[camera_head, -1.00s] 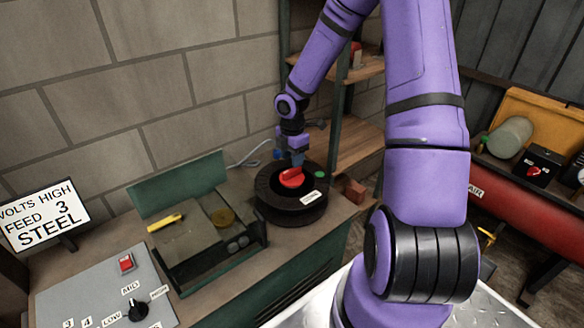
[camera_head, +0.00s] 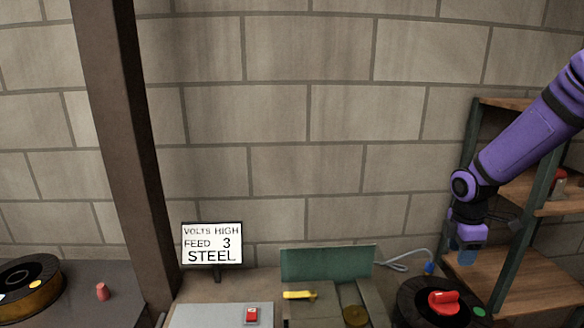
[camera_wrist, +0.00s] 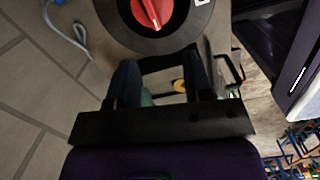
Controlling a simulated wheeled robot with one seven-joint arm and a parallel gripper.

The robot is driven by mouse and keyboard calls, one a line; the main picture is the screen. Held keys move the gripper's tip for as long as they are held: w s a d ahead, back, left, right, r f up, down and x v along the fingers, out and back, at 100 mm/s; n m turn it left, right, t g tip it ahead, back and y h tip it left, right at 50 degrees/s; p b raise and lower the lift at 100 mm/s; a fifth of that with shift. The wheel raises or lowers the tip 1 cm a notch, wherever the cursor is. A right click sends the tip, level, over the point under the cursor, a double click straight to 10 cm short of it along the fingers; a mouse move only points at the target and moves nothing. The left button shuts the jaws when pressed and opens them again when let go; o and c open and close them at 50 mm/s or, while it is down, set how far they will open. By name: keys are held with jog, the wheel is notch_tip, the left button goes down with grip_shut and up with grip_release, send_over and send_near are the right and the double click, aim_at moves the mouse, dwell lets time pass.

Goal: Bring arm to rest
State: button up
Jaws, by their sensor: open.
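My purple arm reaches in from the right in the head view. My gripper (camera_head: 468,256) points down with its bluish fingers, above and just behind the black round spool (camera_head: 410,310) with the red knob (camera_head: 443,302). In the wrist view my gripper (camera_wrist: 160,75) has its two dark fingers spread, with nothing between them. The red knob (camera_wrist: 152,10) lies beyond the fingertips, apart from them. The spool's lower part is cut off in the head view.
A wooden shelf (camera_head: 490,272) with green posts stands close beside my gripper. The green-lidded box (camera_head: 327,264), the sign (camera_head: 212,244) and the control panel (camera_head: 215,317) are to the left. A brown post (camera_head: 118,150) rises further left. A pale cable (camera_head: 408,257) lies by the wall.

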jog(key=s+a+r+m+t+h, duration=0.1)
jog(key=s+a+r+m, duration=0.3)
jog(key=r, duration=0.4)
jog(key=s+a+r+m+t+h, duration=0.1)
jog(key=s+a+r+m, duration=0.2)
jog(key=s+r+m, duration=0.35)
jog(key=s+a+r+m+t+y, duration=0.1)
jog(key=s+a+r+m, duration=0.1)
jog(key=s+r, duration=0.2)
jog(key=s+a+r+m+t+y, duration=0.2)
jog(key=s+r+m, duration=0.1)
jog(key=s, duration=0.7)
jog(key=shift+s+a+r+m, duration=0.15)
jog(key=shift+a+r+m, duration=0.25)
jog(key=shift+r, duration=0.45)
